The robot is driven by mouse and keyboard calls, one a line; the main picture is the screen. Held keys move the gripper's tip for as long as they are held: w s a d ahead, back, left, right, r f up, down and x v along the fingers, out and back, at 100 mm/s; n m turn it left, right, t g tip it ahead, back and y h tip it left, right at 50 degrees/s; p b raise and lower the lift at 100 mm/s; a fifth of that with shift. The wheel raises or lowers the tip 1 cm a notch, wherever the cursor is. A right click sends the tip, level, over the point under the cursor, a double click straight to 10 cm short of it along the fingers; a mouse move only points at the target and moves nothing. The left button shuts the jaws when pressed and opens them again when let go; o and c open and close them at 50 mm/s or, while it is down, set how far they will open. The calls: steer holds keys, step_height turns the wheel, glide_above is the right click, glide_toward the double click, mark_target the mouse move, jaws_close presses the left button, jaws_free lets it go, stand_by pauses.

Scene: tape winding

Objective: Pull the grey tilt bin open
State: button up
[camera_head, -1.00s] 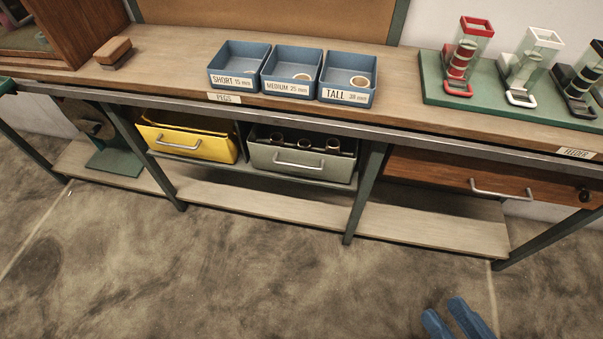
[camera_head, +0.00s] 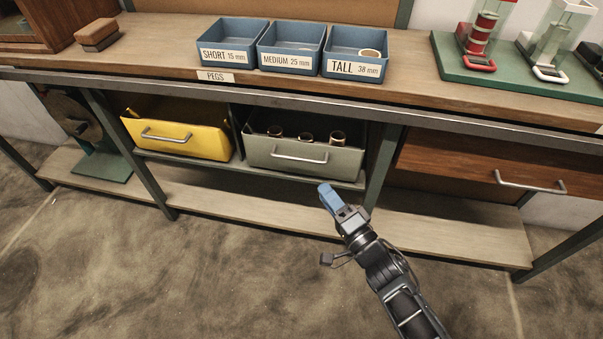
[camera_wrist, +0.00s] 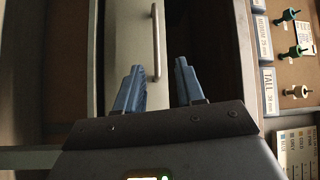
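The grey tilt bin (camera_head: 303,156) sits under the bench, to the right of the yellow bin. Its metal handle (camera_head: 299,155) runs across its front, and several dark rolls stand inside. My gripper (camera_head: 328,195) is below and to the right of the handle in the head view, short of the bin front. In the wrist view the gripper (camera_wrist: 158,88) has its two blue fingers apart with nothing between them. The handle (camera_wrist: 156,42) shows beyond the fingertips, between the two fingers, against the grey bin front (camera_wrist: 128,45).
The yellow bin (camera_head: 178,138) is beside the grey one. A table leg (camera_head: 382,165) stands just right of the grey bin. A wooden drawer (camera_head: 470,172) is farther right. A low shelf (camera_head: 240,200) runs below. The floor in front is clear.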

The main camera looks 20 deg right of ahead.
mark_target(304, 165)
steer(key=w+a+m+b, duration=0.1)
steer(key=w+b, duration=0.1)
steer(key=w, duration=0.9)
steer(key=shift+a+r+y+b, duration=0.2)
steer(key=shift+r+y+b, duration=0.1)
steer(key=shift+y, duration=0.1)
jaws_close()
